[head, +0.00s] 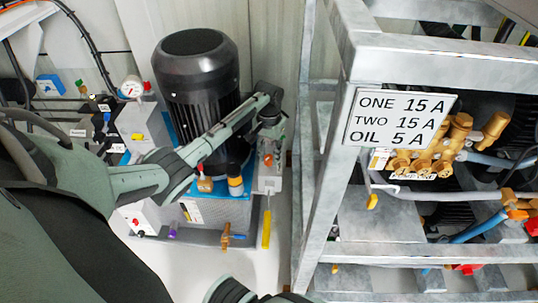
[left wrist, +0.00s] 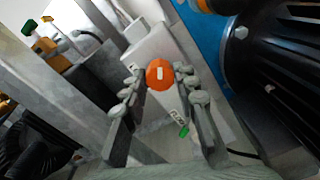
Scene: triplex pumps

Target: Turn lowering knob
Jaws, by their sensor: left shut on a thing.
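An orange round knob (left wrist: 160,74) with a pale mark on its face sits on a light grey block (left wrist: 165,45) in the left wrist view. My left gripper (left wrist: 160,80) has one finger on each side of the knob and is shut on it. In the head view my left gripper (head: 268,138) reaches down beside the black motor, and the orange-red knob (head: 267,160) shows just below its fingers. Part of the knob's sides is hidden by the fingers.
A large black motor (head: 195,75) stands left of the gripper, close to my forearm. A grey metal frame (head: 325,190) with a sign (head: 400,117) and brass pump fittings (head: 440,145) stands to the right. A yellow handle (head: 266,228) hangs below the knob. White floor lies in front.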

